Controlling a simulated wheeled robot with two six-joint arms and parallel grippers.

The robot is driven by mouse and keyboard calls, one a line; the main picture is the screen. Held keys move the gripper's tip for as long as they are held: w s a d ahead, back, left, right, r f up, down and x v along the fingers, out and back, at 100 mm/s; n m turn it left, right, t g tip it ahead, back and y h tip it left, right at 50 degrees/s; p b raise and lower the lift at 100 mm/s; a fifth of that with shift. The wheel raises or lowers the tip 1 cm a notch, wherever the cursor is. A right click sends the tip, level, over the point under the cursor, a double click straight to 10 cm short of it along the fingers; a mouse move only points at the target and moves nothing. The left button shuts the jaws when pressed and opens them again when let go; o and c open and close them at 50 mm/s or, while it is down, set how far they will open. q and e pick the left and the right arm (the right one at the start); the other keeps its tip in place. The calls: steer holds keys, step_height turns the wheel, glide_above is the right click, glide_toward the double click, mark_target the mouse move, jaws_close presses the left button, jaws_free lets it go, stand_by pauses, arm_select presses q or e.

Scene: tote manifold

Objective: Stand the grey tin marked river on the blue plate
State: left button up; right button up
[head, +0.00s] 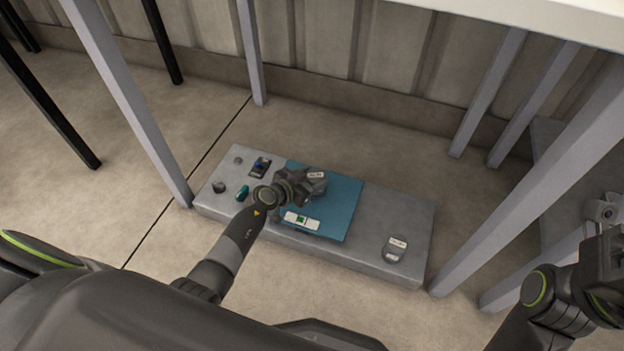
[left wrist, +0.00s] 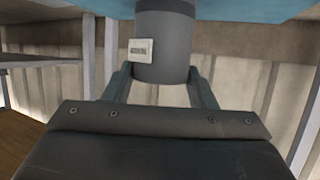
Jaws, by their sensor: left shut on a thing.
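My left gripper (head: 303,183) is shut on a grey tin (head: 318,188) with a white label, over the blue plate (head: 342,203). In the left wrist view the grey tin (left wrist: 164,45) sits between the fingers (left wrist: 162,85), and its end meets or nearly meets the blue surface (left wrist: 225,10). I cannot tell whether it touches. The label's writing is too small to read. Another grey tin (head: 394,250) with a white label is at the right end of the grey slab. My right gripper (head: 604,212) shows partly at the right edge; its jaws are unclear.
A white and green box (head: 301,222) lies on the plate's front part. A dark blue item (head: 260,167), a green item (head: 242,193) and small grey pieces (head: 218,187) are on the left of the grey slab (head: 415,215). Grey legs (head: 490,95) stand around it under a white top (head: 540,20).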

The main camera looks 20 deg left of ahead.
stand_by(0.3)
arm_select(q)
steer(key=o, duration=1)
steer(key=shift+f, duration=0.1)
steer(key=shift+o, duration=0.2)
